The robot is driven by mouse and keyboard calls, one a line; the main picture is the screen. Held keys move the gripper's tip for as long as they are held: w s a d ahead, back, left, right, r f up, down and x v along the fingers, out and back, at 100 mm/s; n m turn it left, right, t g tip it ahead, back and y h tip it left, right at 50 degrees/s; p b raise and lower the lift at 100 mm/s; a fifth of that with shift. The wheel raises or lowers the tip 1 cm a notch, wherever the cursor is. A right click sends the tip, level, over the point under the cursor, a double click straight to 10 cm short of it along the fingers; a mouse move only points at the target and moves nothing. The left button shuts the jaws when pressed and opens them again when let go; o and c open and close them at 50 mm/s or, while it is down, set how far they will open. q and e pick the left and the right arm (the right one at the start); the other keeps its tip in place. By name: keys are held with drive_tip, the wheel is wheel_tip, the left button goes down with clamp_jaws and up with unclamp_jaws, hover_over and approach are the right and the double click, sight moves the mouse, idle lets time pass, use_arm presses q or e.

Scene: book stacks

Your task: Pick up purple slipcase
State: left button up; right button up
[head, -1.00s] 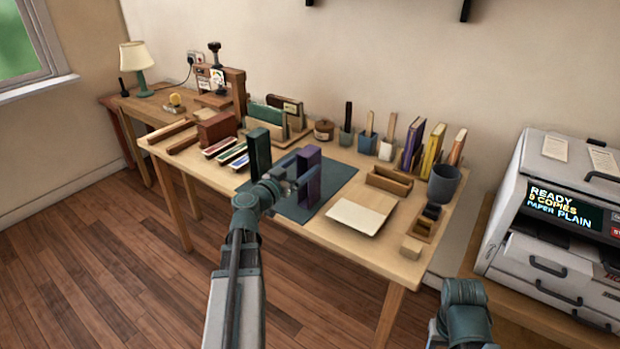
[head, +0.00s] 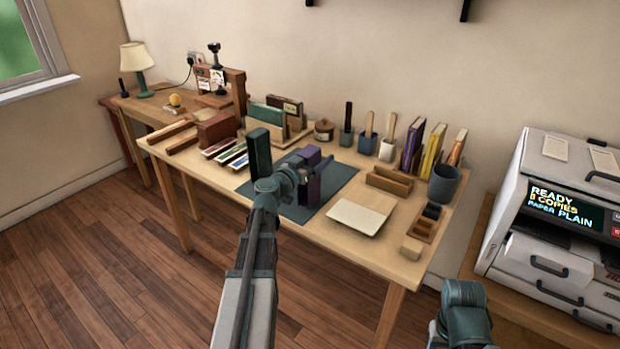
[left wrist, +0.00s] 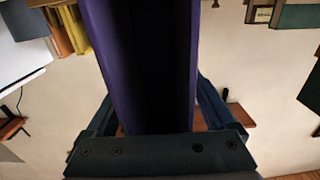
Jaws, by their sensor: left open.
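The purple slipcase (head: 312,160) stands upright on the dark blue-green mat (head: 337,176) near the table's front. My left gripper (head: 303,177) is at the slipcase in the head view, covering part of its middle. In the left wrist view the slipcase (left wrist: 112,50) shows close up, purple-walled with a dark inside. It lies between the two spread fingers of my left gripper (left wrist: 157,105). The fingers are open; whether either one touches the slipcase I cannot tell. My right arm shows only in part at the lower right, and its gripper is out of view.
A dark green upright case (head: 259,152) stands just left of the slipcase. A cream flat board (head: 358,216) and a wooden tray (head: 388,181) lie to the right. Several books and cups line the back. A printer (head: 552,225) stands at the far right.

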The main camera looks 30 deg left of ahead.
use_arm(q)
clamp_jaws()
idle(0.3)
drive_tip(key=shift+r, duration=0.1)
